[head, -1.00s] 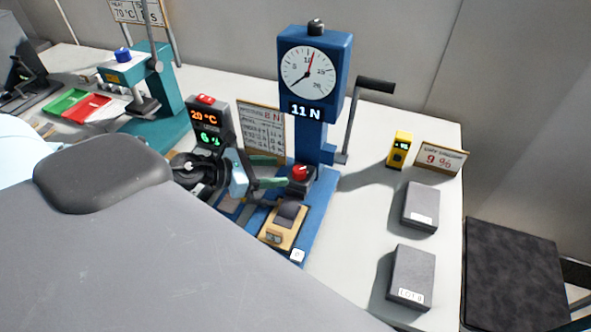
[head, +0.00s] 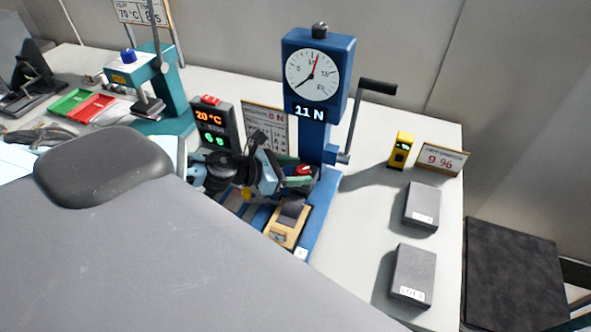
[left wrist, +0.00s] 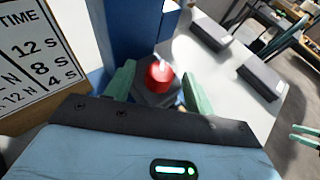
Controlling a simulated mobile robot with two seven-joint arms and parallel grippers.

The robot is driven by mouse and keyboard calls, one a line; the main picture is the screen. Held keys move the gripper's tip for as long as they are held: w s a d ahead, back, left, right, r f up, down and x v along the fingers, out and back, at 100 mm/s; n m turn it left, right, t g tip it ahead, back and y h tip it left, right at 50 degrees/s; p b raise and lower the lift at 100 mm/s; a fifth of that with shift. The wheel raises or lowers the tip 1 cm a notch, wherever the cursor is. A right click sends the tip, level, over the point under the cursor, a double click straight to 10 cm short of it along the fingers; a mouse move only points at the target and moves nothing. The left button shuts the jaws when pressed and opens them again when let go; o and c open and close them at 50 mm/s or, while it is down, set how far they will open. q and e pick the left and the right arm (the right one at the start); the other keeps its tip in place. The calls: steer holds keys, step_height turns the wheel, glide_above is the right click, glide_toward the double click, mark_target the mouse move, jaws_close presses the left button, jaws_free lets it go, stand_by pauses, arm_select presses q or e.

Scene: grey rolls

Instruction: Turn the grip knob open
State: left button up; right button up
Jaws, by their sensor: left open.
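The grip knob is a red round knob (head: 303,170) on a dark block at the foot of the blue press. In the left wrist view the red knob (left wrist: 159,75) sits between the two green fingers. My left gripper (head: 293,173) is open, with a finger on either side of the knob; I cannot tell whether they touch it. The gripper body hides part of the dark block in the head view. My right gripper is not seen in the head view.
The blue press (head: 315,140) has a dial, an "11 N" display and a crank handle (head: 377,87) at its right. A display box (head: 213,125) and a sign (head: 266,125) stand behind my gripper. Two grey blocks (head: 422,205) lie to the right, with clear table between.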

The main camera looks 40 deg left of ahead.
arm_select(q)
steer(key=shift+w+d+f, duration=0.15)
steer(key=shift+w+d, duration=0.05)
